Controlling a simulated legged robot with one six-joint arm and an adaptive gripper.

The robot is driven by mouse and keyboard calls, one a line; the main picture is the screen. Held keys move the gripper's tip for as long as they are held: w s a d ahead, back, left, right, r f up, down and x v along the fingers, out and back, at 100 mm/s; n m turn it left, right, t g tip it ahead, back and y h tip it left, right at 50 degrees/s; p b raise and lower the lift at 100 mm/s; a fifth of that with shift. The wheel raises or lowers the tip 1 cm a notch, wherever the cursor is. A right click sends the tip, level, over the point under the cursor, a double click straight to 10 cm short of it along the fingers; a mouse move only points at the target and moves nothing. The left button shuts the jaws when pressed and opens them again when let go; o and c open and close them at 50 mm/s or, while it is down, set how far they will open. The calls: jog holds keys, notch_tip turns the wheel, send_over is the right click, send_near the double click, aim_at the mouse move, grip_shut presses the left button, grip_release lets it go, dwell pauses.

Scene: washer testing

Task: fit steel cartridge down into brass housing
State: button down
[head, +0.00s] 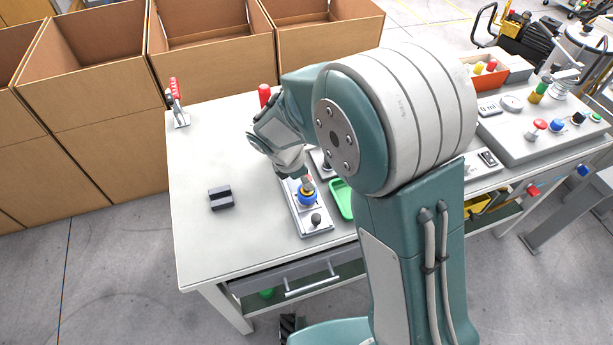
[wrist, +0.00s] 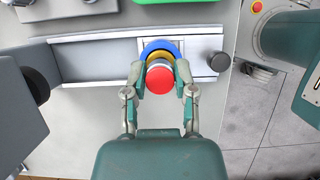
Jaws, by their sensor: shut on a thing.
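My gripper (wrist: 160,85) is shut on a red round-topped piece (wrist: 160,79), with one finger on each side. How deep the cartridge sits in the housing is hidden from above. In the head view the blue part (head: 307,199) stands on a light fixture plate (head: 308,226), under my gripper (head: 303,178).
A black knob (head: 316,219) stands on the plate near the housing, and a green tray (head: 341,198) lies beside it. A dark slotted block (head: 221,199) and a red-handled clamp (head: 176,99) are to the left. The table's left front is clear.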

jog(key=shift+f, duration=0.85)
jog(key=shift+c, duration=1.8)
grip_release()
jog(key=v, duration=1.2)
jog(key=s+d+r+m+t+y, duration=0.1)
jog(key=s+d+r+m+y, duration=0.2)
jog(key=s+d+r+m, duration=0.6)
jog(key=s+d+r+m+t+y, duration=0.1)
jog(key=s+d+m+t, duration=0.2)
jog(key=s+d+m, duration=0.5)
jog(key=s+m, duration=0.1)
jog(key=m, duration=0.3)
jog(key=shift+r, duration=0.35)
